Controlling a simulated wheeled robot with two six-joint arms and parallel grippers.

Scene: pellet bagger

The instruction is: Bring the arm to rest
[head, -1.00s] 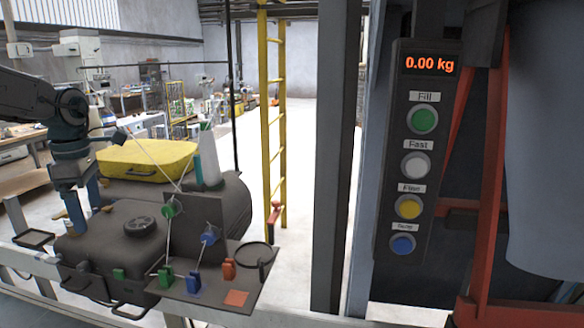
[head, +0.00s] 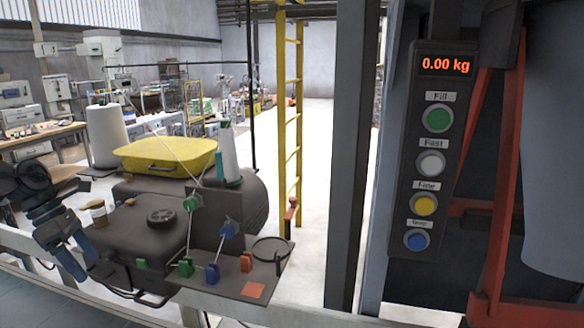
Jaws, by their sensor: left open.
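My left arm comes in low from the left edge in the head view. Its blue-grey gripper (head: 72,258) is open and empty, pointing down at the left side of the dark sewing machine unit (head: 130,230). A small thread spool (head: 97,212) stands close beside the gripper on that unit. I cannot tell whether the gripper touches the unit's edge. My right gripper is not in view.
A control box (head: 433,150) reads 0.00 kg and carries green, white, yellow and blue buttons. A yellow tray (head: 165,153), white thread cones (head: 105,137) and coloured clips (head: 212,273) sit around the unit. A yellow ladder (head: 290,110) stands behind.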

